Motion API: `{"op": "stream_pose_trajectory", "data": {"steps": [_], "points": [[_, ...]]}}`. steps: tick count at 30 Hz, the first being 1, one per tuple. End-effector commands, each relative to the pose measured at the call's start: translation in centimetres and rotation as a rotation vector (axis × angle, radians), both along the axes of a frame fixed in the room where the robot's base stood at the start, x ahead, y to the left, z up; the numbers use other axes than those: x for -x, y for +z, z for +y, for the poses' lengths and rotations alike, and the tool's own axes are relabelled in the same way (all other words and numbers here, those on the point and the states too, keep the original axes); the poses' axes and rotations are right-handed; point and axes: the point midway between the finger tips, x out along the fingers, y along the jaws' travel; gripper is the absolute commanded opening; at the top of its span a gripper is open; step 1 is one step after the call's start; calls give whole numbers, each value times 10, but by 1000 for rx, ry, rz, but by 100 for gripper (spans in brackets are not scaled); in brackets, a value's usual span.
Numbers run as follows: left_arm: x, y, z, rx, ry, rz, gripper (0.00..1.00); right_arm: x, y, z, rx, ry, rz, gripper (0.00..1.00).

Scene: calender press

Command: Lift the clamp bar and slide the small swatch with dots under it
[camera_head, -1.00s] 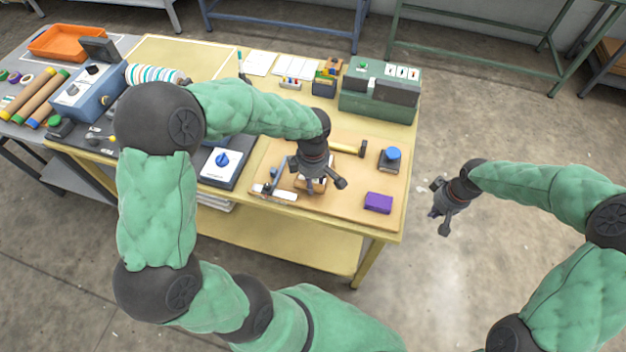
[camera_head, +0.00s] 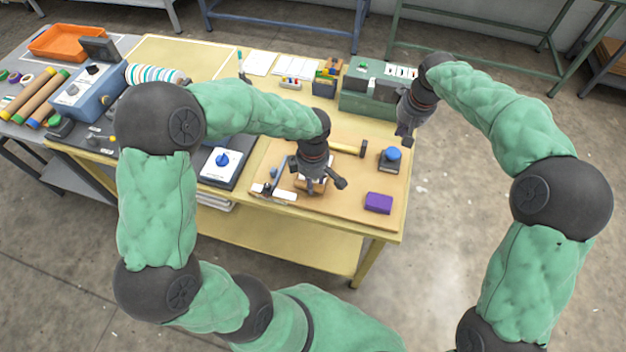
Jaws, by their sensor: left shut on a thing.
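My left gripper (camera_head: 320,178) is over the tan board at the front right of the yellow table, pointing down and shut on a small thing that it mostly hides. A brown and white piece (camera_head: 308,187) shows just under its fingers. A pale strip (camera_head: 276,193) with dark parts lies left of the gripper. I cannot tell which of these is the clamp bar, and I cannot make out a dotted swatch. My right gripper (camera_head: 405,130) hangs at the table's right edge, in front of the green machine, apart from the board's objects. Its opening is unclear.
The tan board (camera_head: 340,208) also bears a purple block (camera_head: 378,203), a blue-knobbed block (camera_head: 390,158) and a hammer-like tool (camera_head: 352,149). A green machine (camera_head: 365,100) stands behind. A blue-knobbed panel (camera_head: 222,165) is left of the board. The floor right of the table is clear.

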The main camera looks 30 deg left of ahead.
Motion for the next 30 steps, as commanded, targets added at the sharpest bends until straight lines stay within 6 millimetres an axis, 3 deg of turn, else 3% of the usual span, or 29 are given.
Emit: {"op": "stream_pose_trajectory", "data": {"steps": [15, 30], "points": [[0, 0, 0, 0, 0, 0, 0, 0, -53, -1, 1, -1, 2, 0], [0, 0, 0, 0, 0, 0, 0, 0, -58, -1, 1, -1, 1, 0]]}}
